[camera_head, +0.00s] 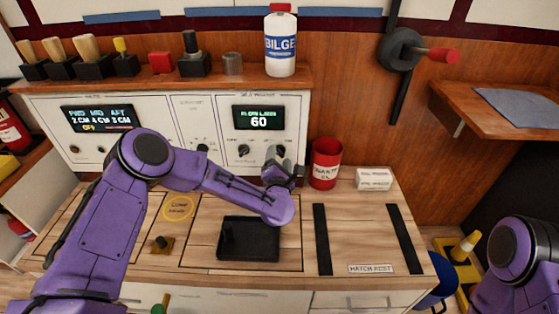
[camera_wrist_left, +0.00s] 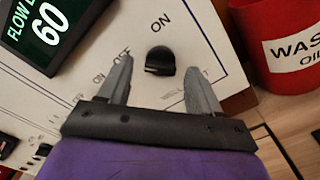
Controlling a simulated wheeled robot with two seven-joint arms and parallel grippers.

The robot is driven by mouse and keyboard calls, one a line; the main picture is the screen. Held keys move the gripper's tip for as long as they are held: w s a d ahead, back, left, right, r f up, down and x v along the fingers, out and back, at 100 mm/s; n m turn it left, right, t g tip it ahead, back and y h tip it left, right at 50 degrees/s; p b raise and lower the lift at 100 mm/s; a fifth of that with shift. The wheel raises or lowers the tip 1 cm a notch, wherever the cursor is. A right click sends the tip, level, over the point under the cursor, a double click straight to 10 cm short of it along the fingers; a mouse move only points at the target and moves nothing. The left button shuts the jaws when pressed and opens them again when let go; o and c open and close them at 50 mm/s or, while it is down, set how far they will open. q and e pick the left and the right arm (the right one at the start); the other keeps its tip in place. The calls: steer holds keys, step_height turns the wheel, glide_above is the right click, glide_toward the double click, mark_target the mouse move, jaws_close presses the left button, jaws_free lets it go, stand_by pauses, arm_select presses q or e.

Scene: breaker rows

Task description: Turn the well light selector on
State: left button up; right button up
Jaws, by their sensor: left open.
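A black selector knob (camera_wrist_left: 160,60) sits on the white panel in the left wrist view, with "ON" printed above it and "OFF" to its left. A caption at its lower right, partly behind a finger, seems to end in "LIGHT". I cannot tell which way the knob points. It is near the right end of the flow panel (camera_head: 226,124). My left gripper (camera_head: 284,166) is open in front of this knob. In the left wrist view its two fingertips (camera_wrist_left: 158,66) are apart, one on either side of the knob; contact is not visible. My right gripper is out of view.
A red waste oil can (camera_head: 326,164) stands close right of the left gripper. The flow display (camera_head: 258,117) reads 60, with another knob (camera_head: 243,150) below it. A black tray (camera_head: 248,252) lies on the bench under the arm. A white bilge bottle (camera_head: 280,45) stands on the shelf above.

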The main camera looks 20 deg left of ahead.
arm_select(q)
steer(key=shift+w+a, duration=0.1)
steer(key=shift+w, duration=0.1)
steer(key=c, duration=1)
steer(key=shift+c, duration=0.2)
steer(key=shift+m, duration=0.3)
steer(key=m+p, duration=0.1)
steer(key=m, duration=0.2)
steer(key=shift+r+m, duration=0.1)
steer(key=shift+m, duration=0.2)
steer(key=m+p, duration=0.1)
steer(key=m, duration=0.3)
steer(key=m+p, duration=0.1)
steer(key=m, duration=0.3)
steer(key=shift+m, duration=0.4)
steer(key=shift+m+p, duration=0.3)
steer(key=shift+m, duration=1.1)
